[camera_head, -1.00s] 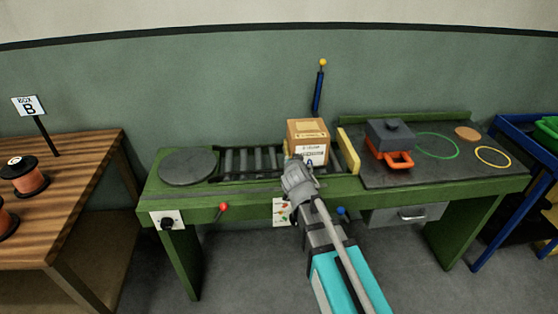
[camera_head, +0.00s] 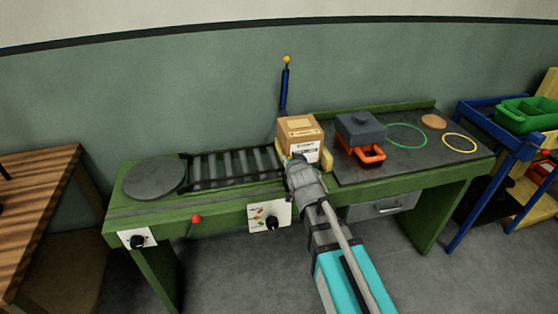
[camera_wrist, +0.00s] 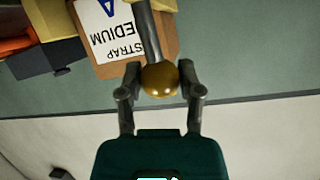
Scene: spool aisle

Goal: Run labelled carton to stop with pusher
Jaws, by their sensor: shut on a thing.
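The labelled carton (camera_head: 299,133), brown with a white label, stands upright at the right end of the roller track. Its label, upside down in the wrist view (camera_wrist: 112,30), shows "A" and "STRAP ... EDIUM". A yellow stop (camera_head: 327,162) is at its right side; I cannot tell whether they touch. A yellow piece (camera_head: 280,151), apparently the pusher's face, shows at its left. My gripper (camera_head: 290,163) is in front of the carton. In the wrist view, its fingers (camera_wrist: 160,82) are shut on a brass ball knob (camera_wrist: 160,80) on a grey rod (camera_wrist: 147,32), apparently the pusher's handle.
The roller track (camera_head: 235,164) is clear left of the carton, beside a grey disc (camera_head: 154,178). A grey block with an orange handle (camera_head: 361,130) stands right of the stop. A blue post (camera_head: 284,88) rises behind the bench.

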